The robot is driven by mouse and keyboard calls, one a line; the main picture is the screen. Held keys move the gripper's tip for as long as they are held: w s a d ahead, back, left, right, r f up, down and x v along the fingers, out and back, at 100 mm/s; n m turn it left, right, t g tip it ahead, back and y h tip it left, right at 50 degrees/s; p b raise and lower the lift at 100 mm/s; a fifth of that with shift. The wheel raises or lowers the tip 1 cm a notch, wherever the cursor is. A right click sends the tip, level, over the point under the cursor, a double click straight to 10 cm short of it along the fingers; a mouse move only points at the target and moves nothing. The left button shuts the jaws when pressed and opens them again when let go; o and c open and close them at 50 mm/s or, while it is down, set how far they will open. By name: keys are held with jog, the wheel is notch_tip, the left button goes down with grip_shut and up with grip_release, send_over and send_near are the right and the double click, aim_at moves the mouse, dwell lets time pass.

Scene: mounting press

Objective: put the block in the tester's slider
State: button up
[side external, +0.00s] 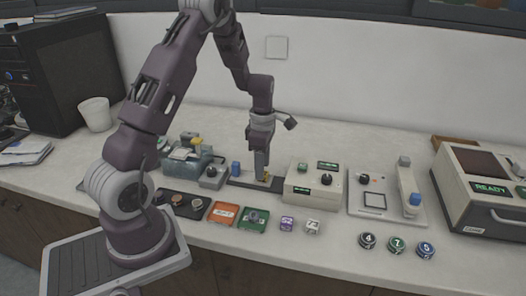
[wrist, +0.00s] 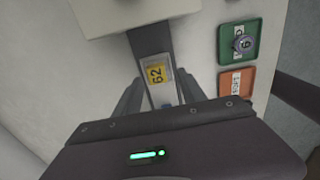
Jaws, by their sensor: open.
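The tester (side external: 313,188) is a cream box with small green displays and a black knob. The slider's dark track (side external: 240,182) runs out from its left side, and the track also shows in the wrist view (wrist: 150,40). The block (wrist: 161,92) is grey with a yellow label reading 62, and it appears to lie in line with the track. In the side view a small yellow patch (side external: 267,177) shows by my fingertips. My gripper (wrist: 155,95) is open, with one finger on each side of the block. Whether the fingers touch it is unclear.
An orange tray (side external: 223,213) and a green tray (side external: 262,228) lie in front of the track. Purple (side external: 287,223) and white (side external: 312,227) pieces stand right of them. A scale-like device (side external: 385,200) and a large READY machine (side external: 488,190) stand further right.

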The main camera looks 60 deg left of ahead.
notch_tip(320, 180, up, 9)
jog(key=s+d+r+m+t, duration=0.2)
jog(key=s+d+r+m, duration=0.2)
jog(key=d+r+m, duration=0.55)
jog(key=s+d+r+m+t, duration=0.2)
jog(key=s+d+m, duration=0.3)
jog(key=s+m, duration=0.3)
jog(key=s+d+r+m+t, duration=0.1)
jog(key=s+d+r+m, duration=0.1)
jog(key=s+d+m, duration=0.3)
jog(key=s+m, duration=0.3)
jog(key=m, duration=0.1)
jog(key=shift+s+d+r+t, duration=0.25)
jog(key=shift+s+r+t, duration=0.05)
jog(key=shift+s+t, duration=0.1)
